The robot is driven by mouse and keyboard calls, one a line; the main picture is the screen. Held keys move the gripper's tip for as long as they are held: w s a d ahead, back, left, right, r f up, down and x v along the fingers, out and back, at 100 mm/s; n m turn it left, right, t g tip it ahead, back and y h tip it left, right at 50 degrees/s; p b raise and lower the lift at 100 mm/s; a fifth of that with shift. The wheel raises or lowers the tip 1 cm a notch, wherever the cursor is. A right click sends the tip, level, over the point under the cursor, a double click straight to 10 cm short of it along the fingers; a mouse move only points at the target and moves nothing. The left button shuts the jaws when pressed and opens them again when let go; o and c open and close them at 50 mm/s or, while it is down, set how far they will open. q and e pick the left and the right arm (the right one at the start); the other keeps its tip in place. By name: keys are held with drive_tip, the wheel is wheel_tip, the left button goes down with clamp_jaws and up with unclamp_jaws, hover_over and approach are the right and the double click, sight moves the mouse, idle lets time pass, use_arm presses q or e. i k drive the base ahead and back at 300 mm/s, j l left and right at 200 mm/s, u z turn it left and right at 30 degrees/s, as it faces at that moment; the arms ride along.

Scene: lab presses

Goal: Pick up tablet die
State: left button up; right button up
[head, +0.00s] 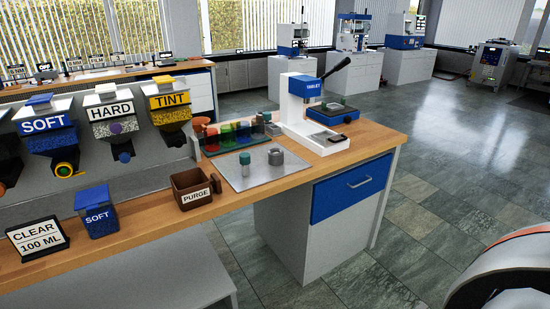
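A small grey metal cylinder (275,156), which looks like the tablet die, stands on a light grey mat (240,178) on the wooden bench. A small teal-capped container (245,159) stands to its left on the same mat. The white and blue tablet press (303,97), labelled TABLET, stands behind and to the right, with its black lever pointing up and right. Neither of my grippers shows in the head view.
A brown PURGE box (191,195), a blue SOFT container (97,219) and a CLEAR 100 ML sign (38,239) stand left on the bench (160,222). A rack of coloured jars (226,134) is behind the mat. SOFT, HARD and TINT dispensers line the left. Open floor (440,190) lies right.

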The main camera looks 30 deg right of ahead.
sight(276, 156)
drive_tip(key=i+l, duration=0.15)
drive_tip(key=l, duration=0.25)
drive_tip(key=i+l+z, duration=0.15)
drive_tip(key=l, duration=0.2)
drive_tip(key=i+l, duration=0.15)
drive_tip(key=l, duration=0.25)
drive_tip(key=z, duration=0.05)
